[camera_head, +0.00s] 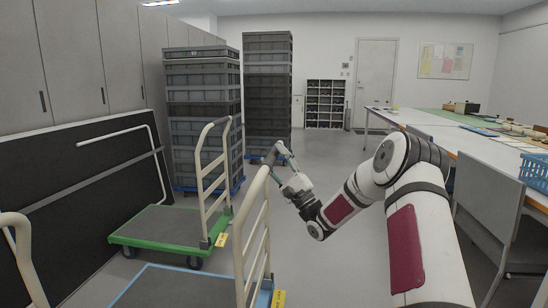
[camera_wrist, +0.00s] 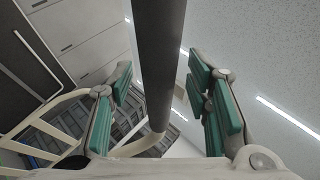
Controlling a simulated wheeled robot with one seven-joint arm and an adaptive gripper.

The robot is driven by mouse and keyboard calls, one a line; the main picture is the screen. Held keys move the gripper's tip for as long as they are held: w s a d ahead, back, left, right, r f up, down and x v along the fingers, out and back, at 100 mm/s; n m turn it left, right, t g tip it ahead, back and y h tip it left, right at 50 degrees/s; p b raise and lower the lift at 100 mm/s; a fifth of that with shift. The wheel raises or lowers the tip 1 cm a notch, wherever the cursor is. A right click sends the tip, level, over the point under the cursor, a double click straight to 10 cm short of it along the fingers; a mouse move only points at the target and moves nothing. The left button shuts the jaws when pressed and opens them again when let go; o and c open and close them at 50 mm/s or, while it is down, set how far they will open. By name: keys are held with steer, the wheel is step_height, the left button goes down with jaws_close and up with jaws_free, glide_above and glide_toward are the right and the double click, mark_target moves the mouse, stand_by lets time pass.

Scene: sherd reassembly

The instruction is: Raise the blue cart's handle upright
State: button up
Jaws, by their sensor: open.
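The blue cart (camera_head: 165,287) is at the bottom of the head view, with a grey deck and blue edge, partly cut off. Its cream tube handle (camera_head: 250,235) rises from the deck's right end and has a dark grey grip (camera_head: 272,154) on top. The handle looks raised; I cannot tell whether it is fully upright. My gripper (camera_head: 287,165) is at the grip. In the wrist view, the dark grip bar (camera_wrist: 160,60) runs between the green finger pads of my open gripper (camera_wrist: 160,105), with visible gaps on both sides.
A green cart (camera_head: 165,228) with an upright cream handle (camera_head: 212,175) stands behind. Another cream handle (camera_head: 18,225) shows at the lower left. Stacked grey crates (camera_head: 205,115) stand at the back. A long table (camera_head: 450,135) and chair (camera_head: 495,215) are right. Open floor lies between.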

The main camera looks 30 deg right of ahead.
steer(key=v, duration=1.1)
steer(key=shift+d, duration=0.1)
